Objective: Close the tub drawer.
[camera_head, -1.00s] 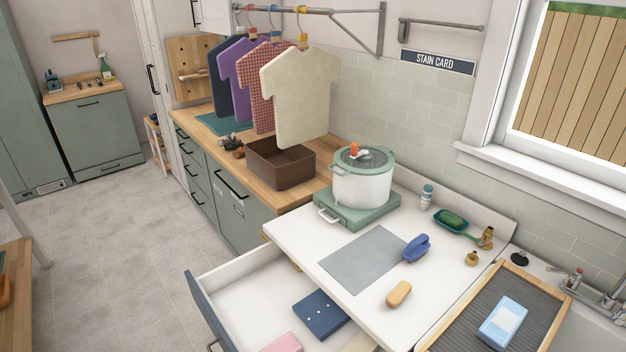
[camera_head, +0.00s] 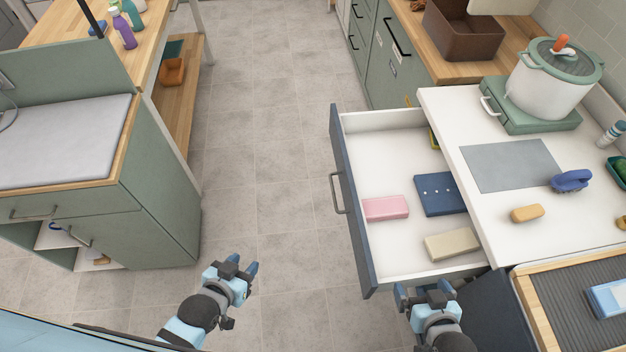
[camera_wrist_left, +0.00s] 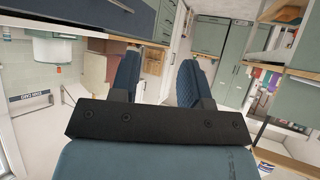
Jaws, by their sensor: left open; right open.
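The tub drawer (camera_head: 347,205) stands pulled out from under the white counter, with a dark blue front and a metal handle (camera_head: 338,193) facing left. Inside lie a pink block (camera_head: 385,208), a dark blue box (camera_head: 440,194) and a cream block (camera_head: 453,244). My left gripper (camera_head: 242,268) is open and empty over the floor, left of the drawer and apart from it. Its two blue fingers show spread in the left wrist view (camera_wrist_left: 158,80). My right gripper (camera_head: 428,292) is open just in front of the drawer's near side; whether it touches is unclear.
The white counter (camera_head: 520,240) holds a pot (camera_head: 552,80) on a green burner, a grey mat (camera_head: 508,165), a blue brush (camera_head: 571,181) and a tan block (camera_head: 527,213). A green cabinet (camera_head: 165,200) stands at left. The tiled floor (camera_head: 270,150) between is clear.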

